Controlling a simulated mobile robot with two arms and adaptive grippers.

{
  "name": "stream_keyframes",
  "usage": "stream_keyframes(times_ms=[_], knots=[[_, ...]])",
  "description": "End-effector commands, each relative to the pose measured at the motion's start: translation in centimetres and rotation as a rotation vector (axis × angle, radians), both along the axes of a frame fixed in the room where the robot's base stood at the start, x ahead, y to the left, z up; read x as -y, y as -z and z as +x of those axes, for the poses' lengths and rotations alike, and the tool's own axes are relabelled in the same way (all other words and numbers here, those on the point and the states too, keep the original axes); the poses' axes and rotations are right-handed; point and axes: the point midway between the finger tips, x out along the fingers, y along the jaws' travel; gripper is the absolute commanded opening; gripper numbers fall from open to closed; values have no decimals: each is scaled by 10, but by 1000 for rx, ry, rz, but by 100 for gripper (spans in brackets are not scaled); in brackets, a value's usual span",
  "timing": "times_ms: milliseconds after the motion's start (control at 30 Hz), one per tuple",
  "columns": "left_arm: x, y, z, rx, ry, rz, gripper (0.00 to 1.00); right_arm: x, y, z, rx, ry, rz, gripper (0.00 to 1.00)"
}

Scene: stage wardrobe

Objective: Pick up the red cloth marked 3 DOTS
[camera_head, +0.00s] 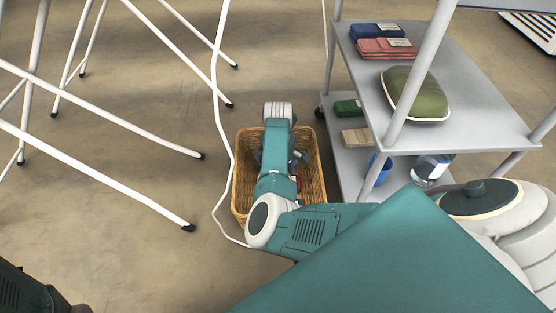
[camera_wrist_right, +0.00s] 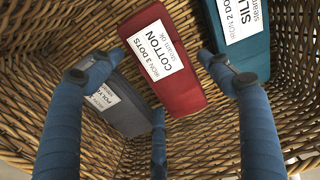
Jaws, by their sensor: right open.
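The red cloth (camera_wrist_right: 172,62) is a folded block in the wicker basket, with a white label reading IRON 3 DOTS, COTTON. In the head view the basket (camera_head: 240,190) stands on the floor, with my right arm reaching over it and hiding most of its inside. My right gripper (camera_wrist_right: 163,75) is open, with blue fingers to the left and right of the red cloth and a third finger below it. A teal cloth (camera_wrist_right: 256,58) labelled IRON 2 DOTS lies to the right, partly behind the right finger. A grey cloth (camera_wrist_right: 124,108) lies to the left, partly behind the left finger.
A grey shelf cart (camera_head: 465,110) stands right of the basket, with folded blue (camera_head: 376,32) and red (camera_head: 386,48) cloths and a green cushion (camera_head: 415,93) on top. White rack legs (camera_head: 120,115) and a white cable (camera_head: 222,125) are to the left.

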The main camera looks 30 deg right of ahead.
Motion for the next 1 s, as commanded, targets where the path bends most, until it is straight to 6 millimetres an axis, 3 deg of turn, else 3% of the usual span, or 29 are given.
stream_keyframes(times_ms=[33, 100, 367, 500, 567, 1000], knots=[[0, 13, 0, 0, 0, 0, 50, 0, 13, 1, 1, -1, 0, 78], [0, 17, 0, 0, 0, 0, 50, 0, 17, 1, 1, -1, 0, 78], [0, 15, 0, 0, 0, 1, 50, 0, 15, 1, 2, -1, -1, 78], [0, 15, 0, 1, 0, 1, 50, 0, 15, 0, 1, -1, -1, 50], [0, 15, 0, 1, 0, 1, 50, 0, 15, 0, 1, -1, -1, 41], [0, 11, 0, 1, 0, 1, 50, 0, 11, 0, 1, -1, -1, 41]])
